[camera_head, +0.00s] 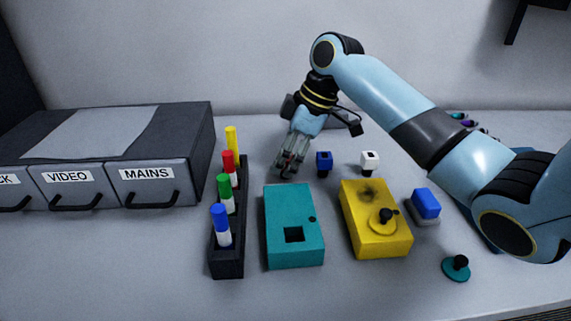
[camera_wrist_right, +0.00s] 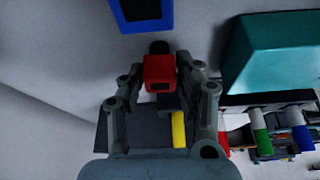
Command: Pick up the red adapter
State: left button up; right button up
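My right gripper (camera_head: 288,168) reaches down behind the teal box, to the left of the blue adapter. The red adapter (camera_wrist_right: 159,72) is a small red block with a dark end. In the right wrist view it sits between the two fingertips, one on each side and very close. I cannot tell whether the fingers touch it. In the head view the gripper hides most of the adapter. My left gripper is not in view.
A blue adapter (camera_head: 324,159) and a white adapter (camera_head: 369,158) stand to the right. A teal box (camera_head: 284,208) and a yellow box (camera_head: 359,232) are in front. A marker rack (camera_head: 228,267) and a drawer unit (camera_head: 100,187) stand left.

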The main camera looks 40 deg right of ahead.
grip_shut()
jog(key=shift+r, duration=0.1)
